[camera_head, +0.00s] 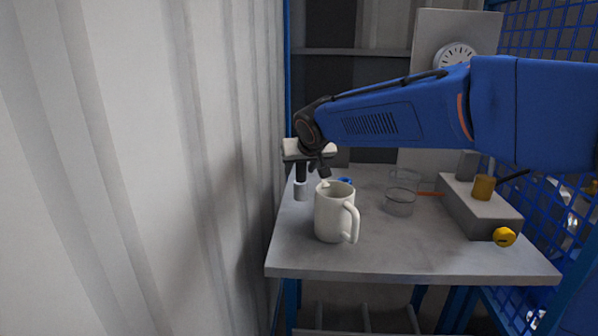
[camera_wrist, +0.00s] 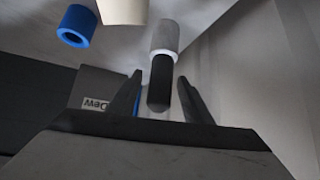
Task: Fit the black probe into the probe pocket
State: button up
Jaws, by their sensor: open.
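A black upright rod with a light grey lower part, likely the probe, stands at the table's left edge in the head view (camera_head: 301,190). In the wrist view, its black end (camera_wrist: 160,82) lies between the two fingers of my gripper (camera_wrist: 157,92), with a gap on each side. My gripper (camera_head: 312,170) is open and over the rod, left of and behind the white mug. I cannot tell whether the grey part is a holder or part of the rod. I cannot make out the probe pocket for sure; a grey block (camera_head: 478,214) sits at the table's right.
The white mug (camera_head: 333,214) stands close to my gripper, with a blue ring (camera_wrist: 75,25) behind it. A clear glass (camera_head: 402,195) stands mid-table. The block carries a brown cylinder (camera_head: 484,188); a yellow knob (camera_head: 504,237) is at its front. A corrugated wall (camera_head: 200,150) borders the left; the front is clear.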

jog(key=v, duration=1.4)
jog(key=shift+s+r, duration=0.2)
jog(key=shift+s, duration=0.05)
jog(key=shift+d, duration=0.15)
